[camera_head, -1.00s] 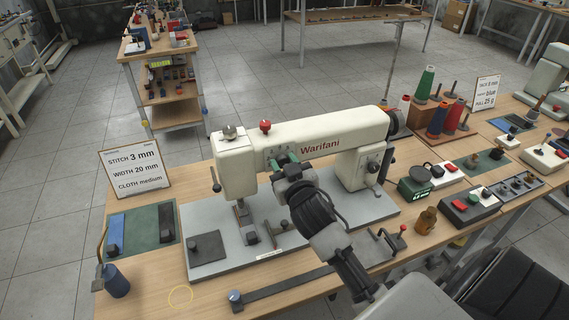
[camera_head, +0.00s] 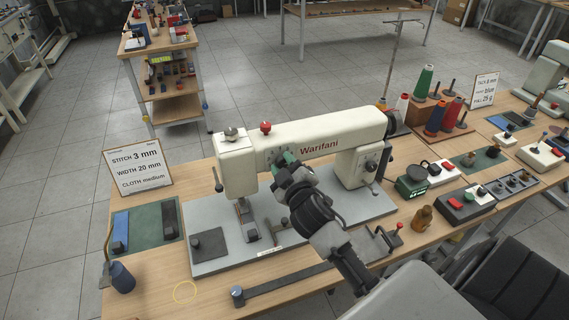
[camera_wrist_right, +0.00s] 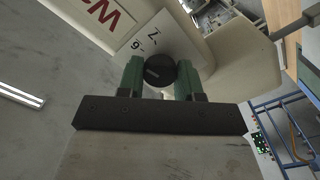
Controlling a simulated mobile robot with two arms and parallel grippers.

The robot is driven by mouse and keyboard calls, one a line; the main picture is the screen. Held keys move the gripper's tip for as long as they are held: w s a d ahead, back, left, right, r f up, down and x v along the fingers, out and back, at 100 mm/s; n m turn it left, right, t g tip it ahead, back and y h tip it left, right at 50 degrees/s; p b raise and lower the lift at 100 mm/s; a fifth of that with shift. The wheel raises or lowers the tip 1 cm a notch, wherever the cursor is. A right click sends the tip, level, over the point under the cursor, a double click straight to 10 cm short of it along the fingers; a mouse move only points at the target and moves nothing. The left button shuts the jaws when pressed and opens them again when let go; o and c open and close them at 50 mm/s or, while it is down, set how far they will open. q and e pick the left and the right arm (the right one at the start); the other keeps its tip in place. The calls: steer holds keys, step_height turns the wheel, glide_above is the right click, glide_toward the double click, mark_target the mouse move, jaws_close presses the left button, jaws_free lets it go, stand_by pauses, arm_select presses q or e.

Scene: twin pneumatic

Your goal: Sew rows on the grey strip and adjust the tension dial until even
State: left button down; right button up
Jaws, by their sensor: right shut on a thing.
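The cream sewing machine (camera_head: 325,134) marked Waritani stands on a grey base plate (camera_head: 345,206). My right gripper (camera_head: 285,160) is at the front of its head, with green fingers. In the right wrist view, the fingers (camera_wrist_right: 160,76) are closed on the sides of a round black dial (camera_wrist_right: 160,71) with a pale pointer mark. A white scale plate (camera_wrist_right: 150,42) with figures is behind it. In the head view the gripper hides the dial. A grey strip (camera_head: 169,218) lies on the green mat (camera_head: 145,226) at the left, beside a blue strip (camera_head: 121,230). My left gripper is out of view.
A card (camera_head: 138,168) reading stitch 3 mm, width 20 mm, cloth medium stands behind the mat. A blue oil can (camera_head: 122,278) is at the front left. Thread cones (camera_head: 437,115), a green box (camera_head: 411,187) and a brass weight (camera_head: 422,218) are at the right.

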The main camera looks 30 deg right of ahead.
stand_by(0.4)
steer(key=o, duration=0.9)
steer(key=b+v, duration=0.2)
steer(key=v, duration=0.8)
steer(key=shift+s, duration=0.4)
